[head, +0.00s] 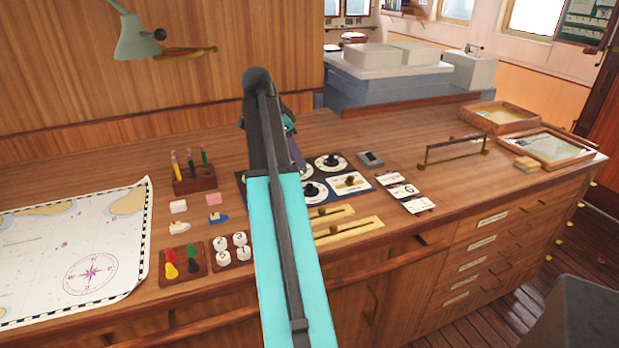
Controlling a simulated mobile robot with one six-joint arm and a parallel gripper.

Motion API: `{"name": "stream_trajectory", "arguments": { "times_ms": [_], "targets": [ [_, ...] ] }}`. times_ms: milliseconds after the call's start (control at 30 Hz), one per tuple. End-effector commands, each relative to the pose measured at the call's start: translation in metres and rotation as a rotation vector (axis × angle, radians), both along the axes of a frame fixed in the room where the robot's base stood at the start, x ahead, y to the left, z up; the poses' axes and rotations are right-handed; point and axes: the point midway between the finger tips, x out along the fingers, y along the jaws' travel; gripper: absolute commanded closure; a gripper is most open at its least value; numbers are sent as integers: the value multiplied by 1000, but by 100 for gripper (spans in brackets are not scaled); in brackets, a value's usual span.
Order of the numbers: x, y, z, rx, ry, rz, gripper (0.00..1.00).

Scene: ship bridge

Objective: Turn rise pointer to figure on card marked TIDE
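A dark blue panel (367,188) on the desk carries round dials with black knobs. One dial (331,162) is at the back right and another dial (313,192) in front of it. A white plate with a brass pointer (350,181) sits at the panel's right. My arm hides much of the panel's left side. I cannot tell which dial is the rise pointer. Several white cards (403,191) lie right of the panel; their print is too small to read. My gripper (297,155) is mostly hidden behind my arm, over the panel; its fingers cannot be made out.
Two brass sliders (345,229) lie in front of the panel. A small grey box (370,159) and a brass rail (455,149) are to the right. A pencil stand (194,180), game pieces (182,264) and a chart (75,250) are to the left. Bare desk lies front right.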

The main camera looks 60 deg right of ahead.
Motion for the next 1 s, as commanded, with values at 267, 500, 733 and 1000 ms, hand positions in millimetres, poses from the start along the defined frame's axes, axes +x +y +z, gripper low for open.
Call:
{"name": "stream_trajectory", "arguments": {
  "times_ms": [267,500,733,1000],
  "targets": [
    [-8,-11,-31,2,1,-1,63],
    [-14,-20,-58,1,1,-2,63],
    [-19,-28,-80,1,1,-2,63],
    [-23,-34,-96,0,0,-2,63]
  ]
}}
